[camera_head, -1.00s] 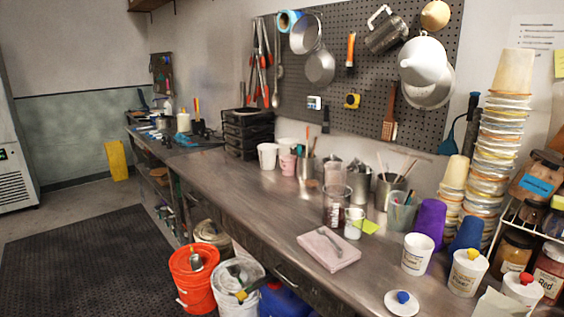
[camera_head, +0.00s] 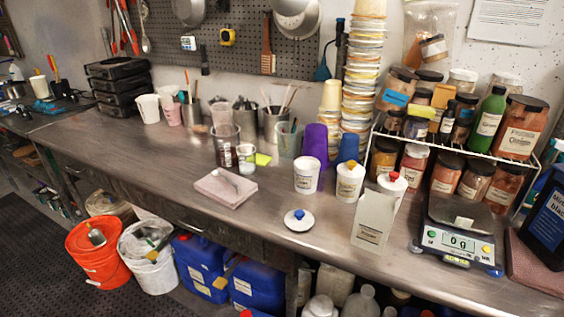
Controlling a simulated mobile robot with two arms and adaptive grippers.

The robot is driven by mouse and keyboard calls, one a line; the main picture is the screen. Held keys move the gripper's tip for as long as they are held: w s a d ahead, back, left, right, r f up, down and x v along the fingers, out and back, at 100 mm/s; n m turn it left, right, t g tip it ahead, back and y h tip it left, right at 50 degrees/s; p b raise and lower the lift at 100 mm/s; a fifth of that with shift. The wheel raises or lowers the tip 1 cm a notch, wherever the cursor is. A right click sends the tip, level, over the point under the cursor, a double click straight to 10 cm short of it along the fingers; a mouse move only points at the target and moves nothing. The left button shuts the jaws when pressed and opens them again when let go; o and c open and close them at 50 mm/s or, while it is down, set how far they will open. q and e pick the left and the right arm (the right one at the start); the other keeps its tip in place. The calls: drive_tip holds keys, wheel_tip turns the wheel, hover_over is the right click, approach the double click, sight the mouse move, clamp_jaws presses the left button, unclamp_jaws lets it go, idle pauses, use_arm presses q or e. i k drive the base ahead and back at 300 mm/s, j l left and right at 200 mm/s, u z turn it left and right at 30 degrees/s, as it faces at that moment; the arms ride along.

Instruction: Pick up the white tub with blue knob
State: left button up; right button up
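A round white lid with a blue knob (camera_head: 299,219) lies flat on the steel counter, near its front edge. Behind it stands a white labelled tub (camera_head: 307,175) with no knob on top. To the right are a white tub with a yellow knob (camera_head: 349,184) and a white tub with a red knob (camera_head: 397,182). A white labelled packet (camera_head: 370,232) hides much of the red-knob tub. No tub wearing a blue knob shows. Neither gripper is in view.
Purple (camera_head: 315,143) and blue (camera_head: 347,150) cups stand behind the tubs. A digital scale (camera_head: 456,247) and a jar rack (camera_head: 540,160) are at right.

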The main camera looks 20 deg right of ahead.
sight(307, 168)
drive_tip(key=i+z, duration=0.45)
drive_tip(key=i+j+z, duration=0.25)
drive_tip(key=z, duration=0.2)
drive_tip(key=i, duration=0.1)
